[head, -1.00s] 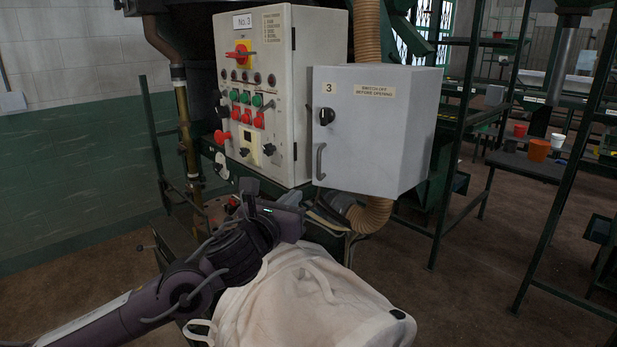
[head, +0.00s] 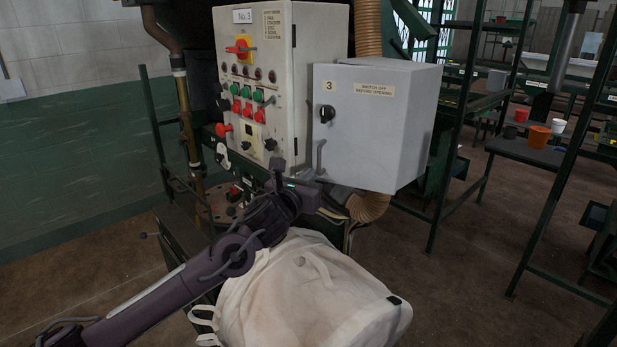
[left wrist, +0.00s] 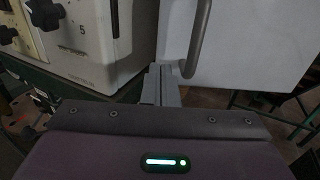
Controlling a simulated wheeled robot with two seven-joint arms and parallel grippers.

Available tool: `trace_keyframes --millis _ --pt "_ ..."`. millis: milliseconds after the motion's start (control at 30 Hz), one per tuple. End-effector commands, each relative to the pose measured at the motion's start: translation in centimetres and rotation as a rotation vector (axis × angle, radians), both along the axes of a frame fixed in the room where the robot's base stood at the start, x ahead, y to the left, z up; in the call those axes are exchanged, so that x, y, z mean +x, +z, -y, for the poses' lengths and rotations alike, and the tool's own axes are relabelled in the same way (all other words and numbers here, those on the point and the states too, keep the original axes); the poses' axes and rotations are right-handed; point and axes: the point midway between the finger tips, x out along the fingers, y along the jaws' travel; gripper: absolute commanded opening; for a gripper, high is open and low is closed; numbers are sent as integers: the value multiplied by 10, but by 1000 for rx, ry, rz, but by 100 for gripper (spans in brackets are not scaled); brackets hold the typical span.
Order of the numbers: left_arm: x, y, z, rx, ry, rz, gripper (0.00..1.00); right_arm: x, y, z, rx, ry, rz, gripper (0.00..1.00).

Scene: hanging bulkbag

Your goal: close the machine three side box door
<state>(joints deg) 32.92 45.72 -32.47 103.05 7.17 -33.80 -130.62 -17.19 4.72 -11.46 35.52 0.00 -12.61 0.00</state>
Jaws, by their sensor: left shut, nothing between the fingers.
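The side box of machine three is a light grey box marked "3" (head: 375,130). Its door (head: 345,150) faces me, with a black knob (head: 327,114) and a grey bar handle (head: 320,157) at its left side. No clear gap shows at the door's edge in the head view. My left gripper (head: 317,176) is shut and empty, just below the handle. In the left wrist view its fingers (left wrist: 161,84) are together beside the lower end of the handle (left wrist: 197,42), in front of the door's lower left edge. I cannot tell whether they touch. My right gripper is not in view.
The control cabinet "No. 3" (head: 266,90), with buttons and switches, stands close left of the box. A white bulk bag (head: 310,295) bulges below my left arm. A ribbed hose (head: 368,206) runs under the box. Green racks (head: 460,150) stand at the right.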

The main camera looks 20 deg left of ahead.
Motion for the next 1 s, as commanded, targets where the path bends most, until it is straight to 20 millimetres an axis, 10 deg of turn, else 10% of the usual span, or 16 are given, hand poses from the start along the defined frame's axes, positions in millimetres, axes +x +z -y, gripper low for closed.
trace_keyframes --millis 400,1000 --pt "41 -1 -5 1 -210 2 0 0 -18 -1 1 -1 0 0" --pt "41 -1 -13 0 -222 0 0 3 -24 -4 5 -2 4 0"
